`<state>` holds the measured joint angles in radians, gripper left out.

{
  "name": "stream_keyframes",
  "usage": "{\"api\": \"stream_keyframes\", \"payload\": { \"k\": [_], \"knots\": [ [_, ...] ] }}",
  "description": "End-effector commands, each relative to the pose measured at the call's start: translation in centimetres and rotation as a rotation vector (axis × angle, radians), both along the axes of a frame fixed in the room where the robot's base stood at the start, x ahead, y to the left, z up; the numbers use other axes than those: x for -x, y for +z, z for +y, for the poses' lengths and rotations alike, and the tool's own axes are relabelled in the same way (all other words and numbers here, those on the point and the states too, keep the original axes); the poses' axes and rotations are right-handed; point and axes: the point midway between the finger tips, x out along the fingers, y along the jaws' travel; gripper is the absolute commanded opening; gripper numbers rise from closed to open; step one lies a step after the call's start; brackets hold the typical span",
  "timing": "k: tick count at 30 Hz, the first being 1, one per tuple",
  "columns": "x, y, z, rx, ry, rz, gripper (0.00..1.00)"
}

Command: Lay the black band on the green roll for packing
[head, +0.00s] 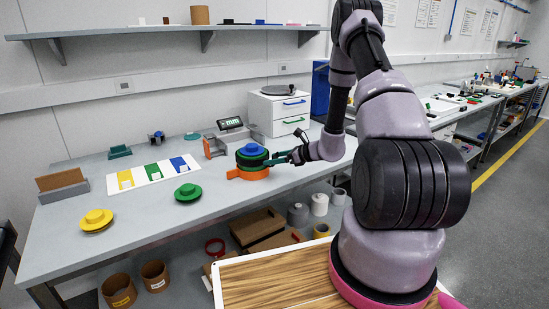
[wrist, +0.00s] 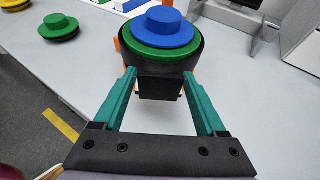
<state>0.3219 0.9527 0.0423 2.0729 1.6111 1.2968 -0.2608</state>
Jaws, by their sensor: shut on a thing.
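The black band (wrist: 192,59) appears in the wrist view as a round dark wall with a block-like tab. My gripper (wrist: 159,76) has its teal fingers closed on the two sides of that tab. A blue stepped disc (wrist: 163,24) with a green rim below it sits within the band; whether the band touches it is unclear. In the head view the black band (head: 252,165) is around this stack, above an orange holder (head: 248,174), and my gripper (head: 279,158) reaches it from the right. A green roll (head: 187,192) lies apart on the bench, also in the wrist view (wrist: 58,27).
A yellow roll (head: 95,220) lies near the bench's front left. A white board with yellow, green and blue patches (head: 154,172) lies behind the green roll. A scale with a display (head: 231,127) and white drawers (head: 279,112) stand behind the stack. The bench between rolls is clear.

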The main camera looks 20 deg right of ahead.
Motion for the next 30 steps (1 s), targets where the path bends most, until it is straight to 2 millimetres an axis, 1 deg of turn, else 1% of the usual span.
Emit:
{"api": "stream_keyframes", "payload": {
  "k": [20, 29, 30],
  "knots": [
    [0.0, -2.1, 0.0, 0.0, 0.0, 0.0, 0.34],
    [0.0, -2.1, 0.0, 0.0, 0.0, 0.0, 0.34],
    [0.0, -2.1, 0.0, 0.0, 0.0, 0.0, 0.77]
  ]
}}
